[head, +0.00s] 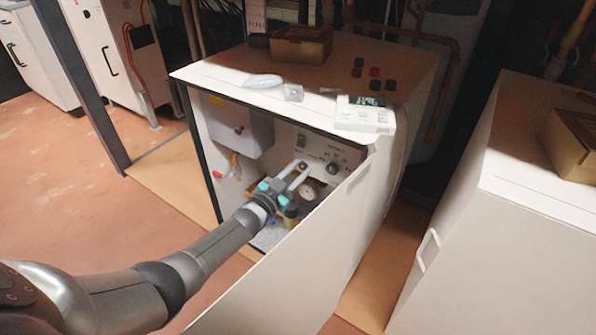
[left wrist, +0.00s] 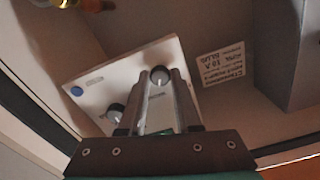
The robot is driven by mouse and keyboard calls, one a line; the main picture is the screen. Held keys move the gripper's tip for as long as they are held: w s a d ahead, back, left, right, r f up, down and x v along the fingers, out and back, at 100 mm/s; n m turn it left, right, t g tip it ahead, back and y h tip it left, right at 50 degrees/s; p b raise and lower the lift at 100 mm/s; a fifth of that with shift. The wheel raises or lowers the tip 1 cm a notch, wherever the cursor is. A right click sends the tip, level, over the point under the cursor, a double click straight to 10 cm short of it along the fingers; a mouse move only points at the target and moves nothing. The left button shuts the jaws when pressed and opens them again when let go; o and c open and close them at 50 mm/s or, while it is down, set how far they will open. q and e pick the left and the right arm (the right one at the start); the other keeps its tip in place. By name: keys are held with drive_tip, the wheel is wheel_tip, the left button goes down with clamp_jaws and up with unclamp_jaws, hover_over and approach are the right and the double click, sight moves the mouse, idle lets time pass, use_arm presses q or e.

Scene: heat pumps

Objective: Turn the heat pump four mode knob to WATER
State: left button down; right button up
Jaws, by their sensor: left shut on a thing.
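The heat pump (head: 225,78) is a white cabinet with its front open. A light control panel (head: 318,150) inside it carries two round knobs. One knob (left wrist: 160,76), dark with a pale face, sits between the fingertips of my left gripper (head: 302,168). The left wrist view shows the gripper (left wrist: 159,84) shut on this knob. The other, dark knob (head: 333,168) is to the right in the head view and also shows in the left wrist view (left wrist: 115,112), free of the fingers. The mode lettering is too small to read. My right gripper is out of view.
A thermostat-like display (head: 362,113), several loose dark and red caps (head: 366,72) and a cardboard box (head: 300,45) lie on the cabinet's top. A gauge (head: 310,190) sits below the panel. The open front panel (head: 310,250) stands close on the arm's right. Another white cabinet (head: 520,170) is at right.

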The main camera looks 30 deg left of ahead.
use_arm(q)
drive_tip(key=shift+m, duration=0.4)
drive_tip(key=c, duration=0.6)
unclamp_jaws()
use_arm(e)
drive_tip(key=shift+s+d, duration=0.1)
use_arm(q)
drive_tip(key=shift+s, duration=0.35)
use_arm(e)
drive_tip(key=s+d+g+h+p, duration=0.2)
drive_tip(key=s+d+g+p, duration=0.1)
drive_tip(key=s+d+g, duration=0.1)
use_arm(q)
drive_tip(key=s+a+p, duration=0.2)
drive_tip(key=s+p, duration=0.2)
drive_tip(key=s, duration=1)
drive_tip(key=shift+s, duration=0.2)
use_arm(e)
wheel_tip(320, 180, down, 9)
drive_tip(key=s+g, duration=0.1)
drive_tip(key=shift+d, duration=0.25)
